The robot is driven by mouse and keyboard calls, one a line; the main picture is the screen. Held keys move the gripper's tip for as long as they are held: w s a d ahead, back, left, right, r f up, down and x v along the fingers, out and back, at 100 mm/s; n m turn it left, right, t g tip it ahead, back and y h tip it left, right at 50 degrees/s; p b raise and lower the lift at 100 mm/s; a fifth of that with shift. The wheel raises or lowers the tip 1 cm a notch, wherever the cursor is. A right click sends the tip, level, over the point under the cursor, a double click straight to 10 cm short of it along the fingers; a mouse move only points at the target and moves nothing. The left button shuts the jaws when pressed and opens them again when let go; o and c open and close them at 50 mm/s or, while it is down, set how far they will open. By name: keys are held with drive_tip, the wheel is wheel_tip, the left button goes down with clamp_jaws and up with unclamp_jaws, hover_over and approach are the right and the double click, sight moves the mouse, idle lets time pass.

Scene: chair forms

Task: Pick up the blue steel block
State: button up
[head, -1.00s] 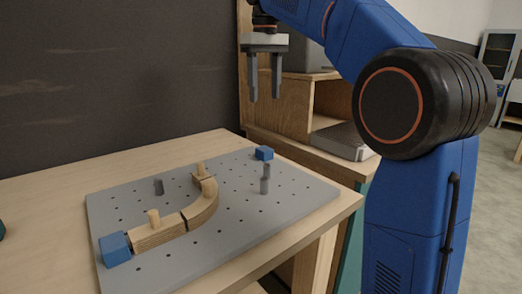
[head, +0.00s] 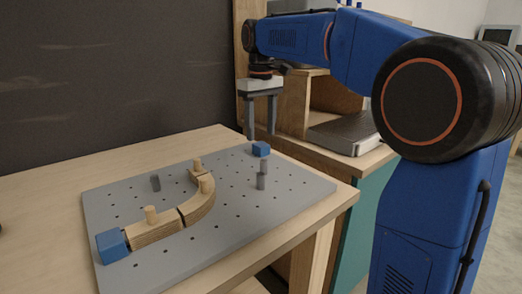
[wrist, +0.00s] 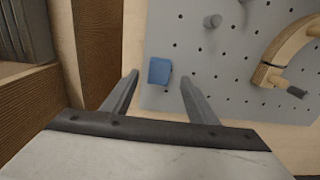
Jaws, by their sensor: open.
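A small blue block (head: 261,149) sits near the far right corner of the grey perforated plate. A larger blue block (head: 111,246) sits at the plate's near left corner, against the end of the wooden pieces. My gripper (head: 261,136) is open and empty, pointing down just above the small block. In the wrist view the small blue block (wrist: 159,71) appears between the two spread fingers, near their tips. The fingers do not appear to touch it. Its full height is hard to judge there.
Wooden pieces form a curve (head: 199,208) on the grey plate (head: 240,230), with round wooden pegs on them. A wooden shelf unit (head: 295,110) stands close behind my gripper.

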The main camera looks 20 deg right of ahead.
sight(261, 144)
drive_tip(key=shift+w+f, duration=0.1)
drive_tip(key=shift+f, duration=2.15)
clamp_jaws()
